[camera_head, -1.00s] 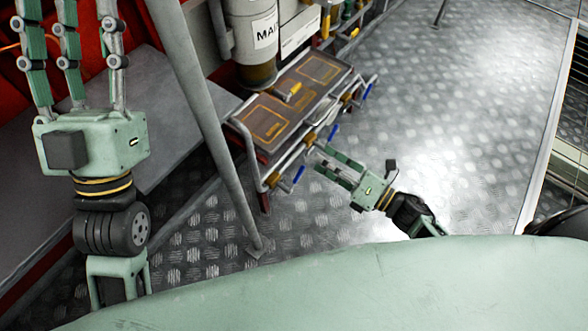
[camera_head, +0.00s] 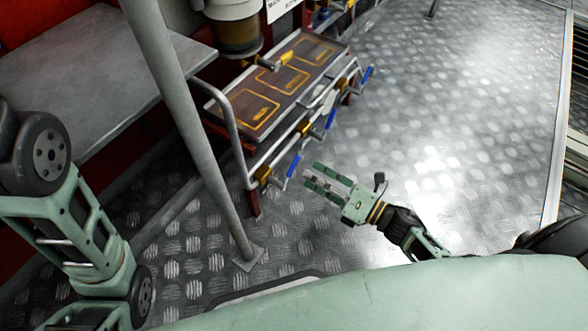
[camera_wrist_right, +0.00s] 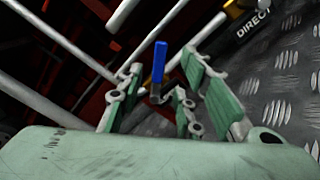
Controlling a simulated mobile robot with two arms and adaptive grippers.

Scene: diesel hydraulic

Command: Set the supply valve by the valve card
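Three blue-handled valves with brass bodies line the front rail of a low rack: a near one (camera_head: 293,165), a middle one (camera_head: 331,118) and a far one (camera_head: 367,75). Which is the supply valve I cannot tell. My right gripper (camera_head: 312,178) is open and empty, just right of the near handle and apart from it. In the right wrist view, a blue handle (camera_wrist_right: 158,65) shows beyond the parted fingers (camera_wrist_right: 155,90). A white sign (camera_head: 283,8) is cut off at the top edge; whether it is the valve card I cannot tell. My left gripper is out of view.
A grey post (camera_head: 190,120) stands at left, beside a grey bench (camera_head: 90,70). A label reading "DIRECT" (camera_wrist_right: 253,25) shows in the wrist view. The tread-plate floor (camera_head: 450,120) at right is clear.

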